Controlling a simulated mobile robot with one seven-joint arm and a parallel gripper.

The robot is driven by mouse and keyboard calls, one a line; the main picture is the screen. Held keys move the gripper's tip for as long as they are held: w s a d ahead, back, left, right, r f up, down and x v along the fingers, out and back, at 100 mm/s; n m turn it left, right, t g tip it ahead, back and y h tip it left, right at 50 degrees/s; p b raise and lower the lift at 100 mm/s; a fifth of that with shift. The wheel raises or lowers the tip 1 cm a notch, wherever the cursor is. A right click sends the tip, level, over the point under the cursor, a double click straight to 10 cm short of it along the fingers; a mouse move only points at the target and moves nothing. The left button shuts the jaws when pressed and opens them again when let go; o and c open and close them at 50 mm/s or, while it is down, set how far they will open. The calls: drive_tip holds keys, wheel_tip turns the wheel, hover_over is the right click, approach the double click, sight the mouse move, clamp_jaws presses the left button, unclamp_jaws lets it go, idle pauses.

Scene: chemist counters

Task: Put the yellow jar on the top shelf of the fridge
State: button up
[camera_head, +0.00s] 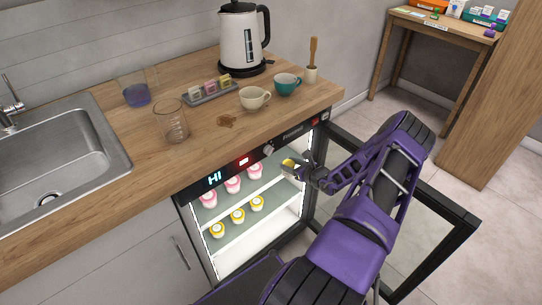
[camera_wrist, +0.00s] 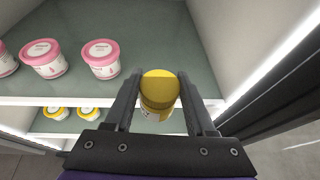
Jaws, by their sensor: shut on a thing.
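The yellow jar (camera_wrist: 159,88) is between the fingers of my gripper (camera_wrist: 160,100), which is shut on it in the wrist view. The head view shows the yellow jar (camera_head: 289,163) at my gripper (camera_head: 296,168), near the right side of the fridge opening. The fridge (camera_head: 190,208) is lit, with its door (camera_head: 440,205) open to the right. The top shelf (camera_wrist: 130,100) bears a row of pink-lidded jars (camera_wrist: 101,58) on its left part. In the wrist view the held jar appears over the shelf's front edge; whether it touches the shelf I cannot tell.
Several yellow-lidded jars (camera_head: 237,215) stand on the lower shelf. The top shelf is bare right of the pink jars, up to the side wall (camera_wrist: 235,45). The wooden counter (camera_head: 120,165) above carries a kettle (camera_head: 240,40), cups and glasses.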

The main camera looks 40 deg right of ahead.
drive_tip(key=w, duration=0.4)
drive_tip(key=shift+w, duration=0.4)
drive_tip(key=b+x, duration=0.1)
drive_tip(key=x, duration=0.2)
drive_tip(key=shift+w+f+b, duration=0.15)
drive_tip(key=shift+w+b, duration=0.15)
drive_tip(key=shift+w, duration=0.05)
drive_tip(key=shift+f, duration=0.2)
drive_tip(key=o, duration=1.4)
drive_tip(key=shift+c, duration=0.2)
drive_tip(key=shift+r, duration=0.1)
